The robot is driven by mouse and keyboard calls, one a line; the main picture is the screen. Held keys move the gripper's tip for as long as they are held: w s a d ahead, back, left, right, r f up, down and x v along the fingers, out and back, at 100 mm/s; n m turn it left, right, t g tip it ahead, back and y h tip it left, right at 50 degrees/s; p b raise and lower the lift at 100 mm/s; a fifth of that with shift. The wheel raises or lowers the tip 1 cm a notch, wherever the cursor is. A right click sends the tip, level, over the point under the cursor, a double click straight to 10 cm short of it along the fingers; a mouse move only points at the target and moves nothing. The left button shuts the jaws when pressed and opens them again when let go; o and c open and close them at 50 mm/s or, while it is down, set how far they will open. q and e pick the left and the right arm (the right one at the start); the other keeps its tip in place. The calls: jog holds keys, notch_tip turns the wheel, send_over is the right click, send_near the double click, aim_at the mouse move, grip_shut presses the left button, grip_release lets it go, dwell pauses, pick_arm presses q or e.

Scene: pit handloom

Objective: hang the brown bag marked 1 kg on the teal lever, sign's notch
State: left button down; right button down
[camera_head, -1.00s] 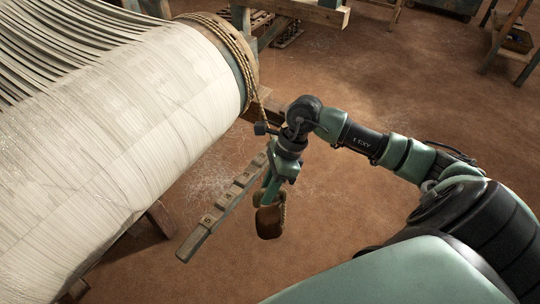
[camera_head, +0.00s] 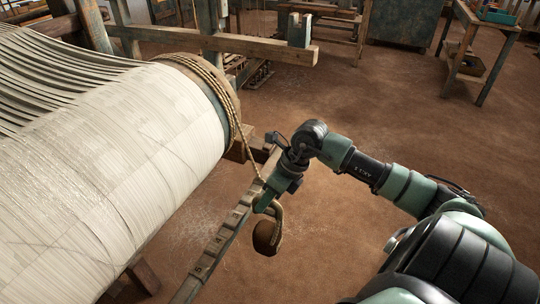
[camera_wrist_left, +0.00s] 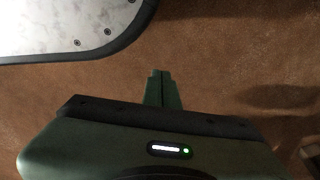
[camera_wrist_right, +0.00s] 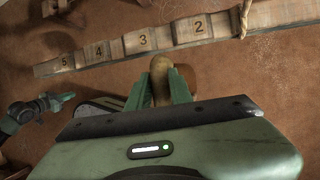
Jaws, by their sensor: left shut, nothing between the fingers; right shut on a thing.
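My right gripper (camera_head: 263,202) is shut on the tan rope loop (camera_head: 279,212) of a brown bag (camera_head: 267,238), which hangs below it, clear of the floor. In the right wrist view, the loop (camera_wrist_right: 160,77) is between the fingers and part of the bag (camera_wrist_right: 186,76) shows behind them; its marking is not readable. A long notched wooden lever (camera_head: 222,240) with numbers runs just left of the bag. In the right wrist view the lever (camera_wrist_right: 125,46) shows 2, 3, 4 and 5, apart from the fingers. No sign is visible. My left gripper (camera_wrist_left: 161,75) is shut and empty.
A large cloth-wound roller (camera_head: 110,160) fills the left, with rope (camera_head: 228,95) around its end and down toward the lever. A wooden beam (camera_head: 250,45) stands behind. A bench (camera_head: 480,65) is at back right. Open brown floor lies between.

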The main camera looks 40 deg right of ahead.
aim_at(255, 194)
jog(key=shift+w+a+f, duration=0.1)
jog(key=shift+w+a, duration=0.25)
jog(key=shift+w, duration=0.55)
jog(key=shift+w+a+f, duration=0.1)
jog(key=shift+w+a, duration=0.25)
jog(key=shift+w, duration=0.5)
jog(key=shift+w+a, duration=0.3)
jog(key=shift+w, duration=0.35)
jog(key=shift+w+a, duration=0.25)
jog(key=shift+w, duration=0.4)
jog(key=shift+w+a, duration=0.35)
jog(key=shift+w, duration=0.4)
jog(key=shift+f+b, duration=0.25)
jog(key=shift+b, duration=0.1)
pick_arm(q)
jog(key=shift+w+d+r+b, duration=0.15)
jog(key=shift+w+r, duration=0.35)
jog(key=shift+r, duration=0.25)
jog(key=shift+w+r+b, duration=0.1)
jog(key=shift+w+r, duration=0.45)
jog(key=shift+r, duration=0.2)
jog(key=shift+w+d+r+b, duration=0.15)
jog(key=shift+w+r, duration=0.35)
jog(key=shift+r, duration=0.25)
pick_arm(e)
jog(key=shift+f, duration=0.6)
